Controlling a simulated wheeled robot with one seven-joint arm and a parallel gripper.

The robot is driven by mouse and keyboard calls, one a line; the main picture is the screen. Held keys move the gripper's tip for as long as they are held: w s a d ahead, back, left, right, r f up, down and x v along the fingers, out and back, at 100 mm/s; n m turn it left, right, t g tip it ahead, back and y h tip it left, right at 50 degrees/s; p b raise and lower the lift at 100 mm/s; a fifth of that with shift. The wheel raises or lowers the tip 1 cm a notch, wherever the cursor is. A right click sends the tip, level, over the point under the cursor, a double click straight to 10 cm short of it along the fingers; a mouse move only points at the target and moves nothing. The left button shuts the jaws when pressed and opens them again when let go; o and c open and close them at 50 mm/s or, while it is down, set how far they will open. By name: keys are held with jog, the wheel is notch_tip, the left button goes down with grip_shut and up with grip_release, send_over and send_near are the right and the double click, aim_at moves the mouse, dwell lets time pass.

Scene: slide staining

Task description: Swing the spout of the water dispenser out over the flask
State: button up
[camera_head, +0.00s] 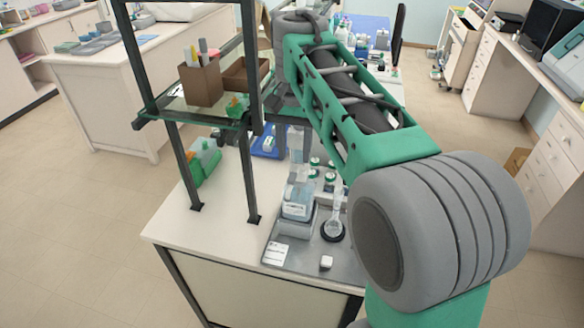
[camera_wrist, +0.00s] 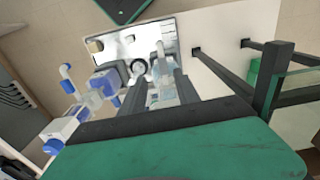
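The water dispenser (camera_head: 298,205) is a clear, bluish boxy unit standing on a grey tray (camera_head: 345,264). In the wrist view its pale body (camera_wrist: 160,92) shows between my fingers. The flask (camera_head: 336,212) is clear with a narrow neck and stands on a black ring just right of the dispenser in the head view. In the wrist view the black ring (camera_wrist: 138,67) lies beside my left finger. My gripper (camera_wrist: 160,85) has its fingers apart, pointing down toward the dispenser. I cannot see contact. The spout is too small to make out clearly.
A dark-framed shelf (camera_head: 186,118) with brown boxes stands left of the dispenser. Bottles with green caps (camera_head: 330,180) stand behind the flask. A white card (camera_head: 275,252) and small white block (camera_head: 326,262) lie on the tray. Bare bench top lies to the left.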

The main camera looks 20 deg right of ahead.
aim_at(292, 177)
jog(key=shift+w+a+r, duration=0.1)
jog(key=shift+w+r, duration=0.05)
jog(key=shift+w, duration=0.25)
notch_tip(292, 177, down, 8)
jog(key=b, duration=0.7)
jog(key=shift+r, duration=0.2)
grip_shut()
dwell(0.5)
